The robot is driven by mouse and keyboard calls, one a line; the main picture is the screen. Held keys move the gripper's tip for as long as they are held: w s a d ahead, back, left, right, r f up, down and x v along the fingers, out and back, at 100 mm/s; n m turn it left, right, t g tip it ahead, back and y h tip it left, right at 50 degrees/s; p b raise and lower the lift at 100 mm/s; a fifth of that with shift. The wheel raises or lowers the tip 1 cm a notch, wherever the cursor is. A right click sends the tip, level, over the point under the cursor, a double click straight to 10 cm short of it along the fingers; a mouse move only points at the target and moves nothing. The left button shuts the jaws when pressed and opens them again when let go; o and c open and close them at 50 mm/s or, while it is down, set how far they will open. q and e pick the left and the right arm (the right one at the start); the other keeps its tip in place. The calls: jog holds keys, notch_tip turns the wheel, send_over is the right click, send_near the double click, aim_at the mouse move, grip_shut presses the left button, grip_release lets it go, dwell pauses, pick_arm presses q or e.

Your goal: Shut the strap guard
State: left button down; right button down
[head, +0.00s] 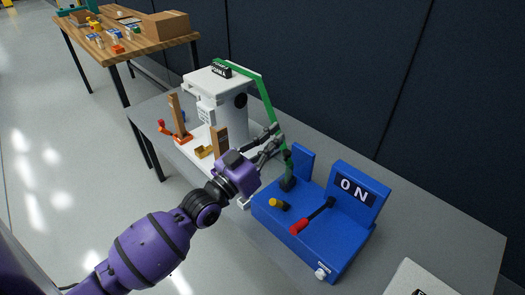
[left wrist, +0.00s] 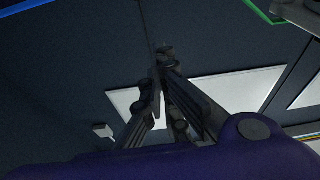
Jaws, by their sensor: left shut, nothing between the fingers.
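My left gripper (head: 276,138) is shut and empty. It is beside the lower end of a slanting green bar (head: 262,95) and above the left end of the blue control box (head: 345,230). I cannot tell whether it touches the bar. The green bar runs down from the top of a white tank (head: 208,88). No part is clearly readable as the strap guard. In the left wrist view, the closed fingers (left wrist: 164,58) meet in front of a dark background, with nothing between them. My right gripper is out of view.
The blue box carries an "ON" sign (head: 355,190), a red-handled lever (head: 299,226), a yellow-tipped knob (head: 279,204) and a dark green upright (head: 289,172). Wooden blocks and an orange piece (head: 183,138) stand by the tank.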

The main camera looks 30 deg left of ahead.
aim_at(290, 163)
pick_arm(q)
jog(key=f, duration=0.1)
jog(key=w+f, duration=0.1)
jog(key=w+d+f, duration=0.1)
jog(key=shift+f, duration=0.25)
jog(key=shift+s+a, duration=0.1)
